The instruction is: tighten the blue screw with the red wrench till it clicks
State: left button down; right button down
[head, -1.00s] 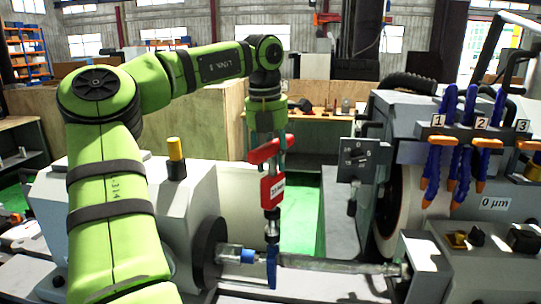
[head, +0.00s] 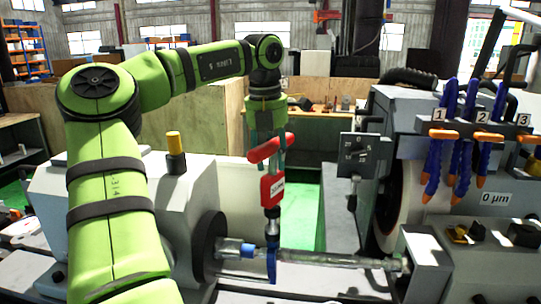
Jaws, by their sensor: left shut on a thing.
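My left gripper (head: 268,140) points down and is shut on the red handle of the red wrench (head: 271,190). The wrench hangs upright, with its dark shaft running down to the blue clamp piece (head: 271,264) around the workpiece bar. The wrench tip appears to meet the top of this piece; the blue screw itself is not clearly distinguishable there. A second blue part (head: 247,250) sits on the bar just to the left. My right gripper is not in view.
The horizontal bar (head: 340,262) runs from the dark chuck (head: 207,246) to the tailstock (head: 425,262). The grinding wheel housing, with numbered blue and orange hoses (head: 458,150), stands at the right. A dial plate (head: 358,156) stands right of the wrench.

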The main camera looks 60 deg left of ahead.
pick_arm(q)
jog(key=shift+f+b, duration=0.7)
jog(key=shift+f, duration=0.6)
dwell(0.8)
